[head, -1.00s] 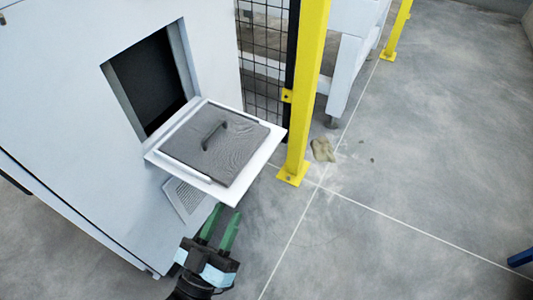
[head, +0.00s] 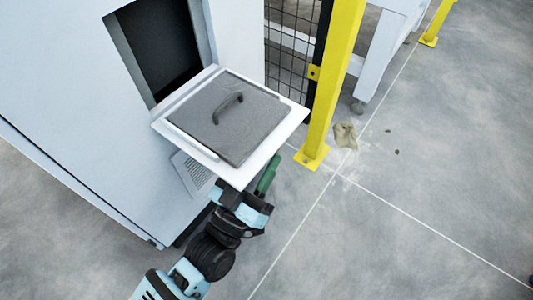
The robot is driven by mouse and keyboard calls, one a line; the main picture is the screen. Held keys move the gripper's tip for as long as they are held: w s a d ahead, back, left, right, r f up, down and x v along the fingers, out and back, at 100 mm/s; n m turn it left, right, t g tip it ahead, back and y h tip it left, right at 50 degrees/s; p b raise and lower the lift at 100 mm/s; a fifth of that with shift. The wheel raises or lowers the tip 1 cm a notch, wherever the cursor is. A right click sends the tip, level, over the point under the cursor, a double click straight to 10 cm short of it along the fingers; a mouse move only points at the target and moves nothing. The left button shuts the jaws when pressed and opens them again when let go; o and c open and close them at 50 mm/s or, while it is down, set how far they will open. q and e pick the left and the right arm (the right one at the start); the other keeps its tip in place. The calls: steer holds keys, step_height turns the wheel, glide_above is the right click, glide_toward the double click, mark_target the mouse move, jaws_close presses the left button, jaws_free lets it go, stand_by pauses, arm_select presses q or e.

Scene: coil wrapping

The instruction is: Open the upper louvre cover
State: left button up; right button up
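The upper louvre cover (head: 222,150) is swung down and stands out from the white cabinet (head: 70,110) like a shelf. Its grey inner panel with a dark handle (head: 228,107) faces up. Behind it, the cabinet's dark rectangular opening (head: 160,45) is uncovered. My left gripper (head: 265,178) is under the cover's near right edge. One green finger shows beside the edge; the rest of the fingers are hidden by the cover. I cannot tell whether it touches the cover or how wide it is. My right gripper is not in view.
A lower louvred vent (head: 194,172) is on the cabinet face beneath the cover. A yellow post (head: 331,80) and black mesh fence (head: 290,45) stand just right of the cover. The floor to the right is mostly clear.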

arm_select(q)
steer(key=shift+w+d+r, duration=0.25)
steer(key=shift+w+d, duration=0.1)
steer(key=shift+w, duration=0.25)
steer(key=shift+w+d+r, duration=0.1)
steer(key=shift+w, duration=0.05)
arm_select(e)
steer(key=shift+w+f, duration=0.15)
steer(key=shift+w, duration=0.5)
arm_select(q)
steer(key=shift+c, duration=0.2)
